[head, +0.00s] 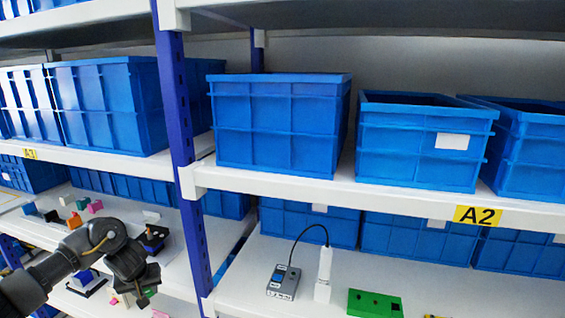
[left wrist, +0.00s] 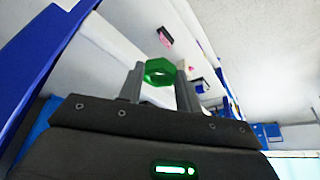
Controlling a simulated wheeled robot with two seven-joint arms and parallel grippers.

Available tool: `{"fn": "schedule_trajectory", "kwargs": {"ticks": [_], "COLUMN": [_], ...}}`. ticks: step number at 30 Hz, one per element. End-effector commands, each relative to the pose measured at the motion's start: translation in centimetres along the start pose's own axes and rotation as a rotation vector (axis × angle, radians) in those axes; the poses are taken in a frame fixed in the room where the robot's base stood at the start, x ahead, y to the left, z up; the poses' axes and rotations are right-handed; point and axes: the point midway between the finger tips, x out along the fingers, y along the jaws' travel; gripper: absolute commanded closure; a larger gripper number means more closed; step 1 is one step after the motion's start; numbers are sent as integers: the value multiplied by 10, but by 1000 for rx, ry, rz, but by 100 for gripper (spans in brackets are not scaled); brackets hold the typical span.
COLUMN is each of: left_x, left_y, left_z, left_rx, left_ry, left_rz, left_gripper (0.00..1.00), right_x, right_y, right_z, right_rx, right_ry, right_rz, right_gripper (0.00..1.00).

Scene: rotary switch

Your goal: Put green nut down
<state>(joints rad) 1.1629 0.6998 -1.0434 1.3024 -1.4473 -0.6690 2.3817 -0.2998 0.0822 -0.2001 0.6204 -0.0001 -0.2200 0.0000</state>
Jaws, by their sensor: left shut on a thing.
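The green nut (left wrist: 158,66) shows in the left wrist view between the two fingertips of my left gripper (left wrist: 160,76). The fingers are shut on its sides, and the nut sits at their tips. In the head view my left gripper (head: 146,291) is at the lower left, pointing down over the lower left shelf. My right gripper is not in view.
Small coloured blocks, including a pink one (head: 95,206), lie on the left lower shelf. A blue upright post (head: 182,130) stands right of my arm. The right lower shelf holds a grey switch box (head: 284,282) and a green block (head: 375,304). Blue bins (head: 278,120) fill the shelf above.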

Motion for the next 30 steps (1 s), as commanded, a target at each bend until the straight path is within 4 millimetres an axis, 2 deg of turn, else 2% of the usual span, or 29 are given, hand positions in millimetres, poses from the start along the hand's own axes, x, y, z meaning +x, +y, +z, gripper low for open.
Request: {"fn": "schedule_trajectory", "kwargs": {"ticks": [7,12,17,21,24,27,30], "left_x": [-20,-56,-97,-133,-154,-167,-174], "left_y": [20,63,105,141,156,160,156], "left_z": [13,9,16,39,65,90,113], "left_rx": [24,195,396,600,750,873,967], "left_ry": [4,5,6,3,1,0,-2], "left_rz": [8,80,160,247,308,358,397], "left_gripper": [89,89,89,89,89,89,89], "right_x": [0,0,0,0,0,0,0], "right_y": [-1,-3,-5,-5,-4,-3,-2], "right_z": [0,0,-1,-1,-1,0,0], "right_rx": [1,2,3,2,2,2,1], "right_ry": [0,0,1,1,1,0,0], "right_rz": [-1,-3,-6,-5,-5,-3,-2], "right_gripper": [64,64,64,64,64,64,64]}}
